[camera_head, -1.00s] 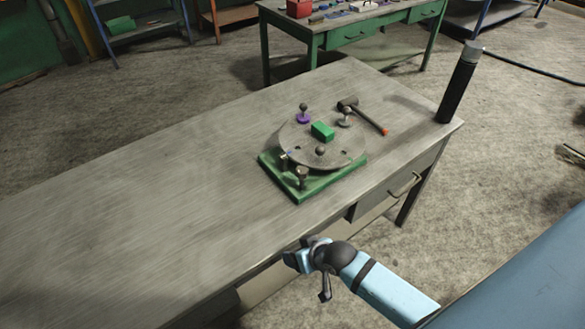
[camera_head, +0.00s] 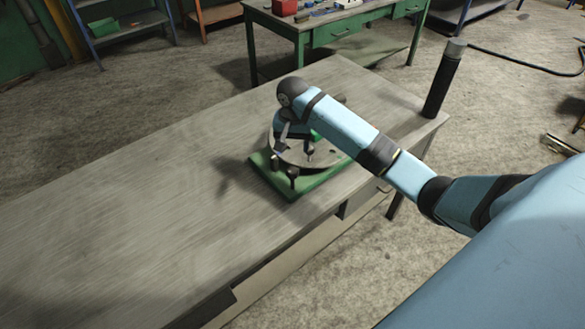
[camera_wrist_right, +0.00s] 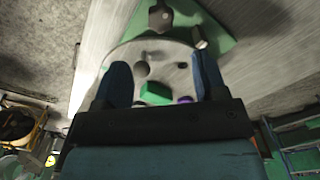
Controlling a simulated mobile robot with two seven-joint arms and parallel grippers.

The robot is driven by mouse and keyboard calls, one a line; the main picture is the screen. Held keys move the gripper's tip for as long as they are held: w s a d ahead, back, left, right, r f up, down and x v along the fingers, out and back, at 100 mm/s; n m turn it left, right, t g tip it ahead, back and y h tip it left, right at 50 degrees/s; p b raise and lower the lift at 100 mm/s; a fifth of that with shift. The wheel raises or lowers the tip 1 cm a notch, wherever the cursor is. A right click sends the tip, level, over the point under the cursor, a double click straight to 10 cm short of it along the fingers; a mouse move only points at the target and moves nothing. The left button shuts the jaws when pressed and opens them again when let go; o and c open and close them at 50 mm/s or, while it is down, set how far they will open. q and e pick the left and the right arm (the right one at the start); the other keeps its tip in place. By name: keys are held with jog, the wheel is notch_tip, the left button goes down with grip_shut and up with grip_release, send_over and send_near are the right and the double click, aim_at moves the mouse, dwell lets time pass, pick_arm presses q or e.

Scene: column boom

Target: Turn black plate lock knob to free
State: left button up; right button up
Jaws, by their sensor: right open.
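A round grey plate (camera_head: 325,158) lies on a green base (camera_head: 297,192) on the workbench. A dark lock knob (camera_head: 292,172) stands on the base's front corner; it also shows at the top of the right wrist view (camera_wrist_right: 160,17). A dark ball knob (camera_head: 309,147) stands on the plate and shows in the right wrist view (camera_wrist_right: 142,68). My right gripper (camera_wrist_right: 162,72) is open above the plate, its fingers apart and pointing toward the lock knob's side; nothing is between its tips. The arm partly hides the plate in the head view. My left gripper is out of view.
A green block (camera_wrist_right: 155,93) and a purple-based knob (camera_wrist_right: 185,100) are on the plate. A tall dark cylinder (camera_head: 444,80) stands at the bench's right end. The bench's left part (camera_head: 120,210) is clear. A green workbench (camera_head: 330,30) stands behind.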

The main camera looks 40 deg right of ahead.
aim_at(293, 170)
notch_tip(293, 170, down, 11)
jog(key=shift+r+p, duration=0.1)
jog(key=shift+p, duration=0.45)
jog(key=c, duration=0.9)
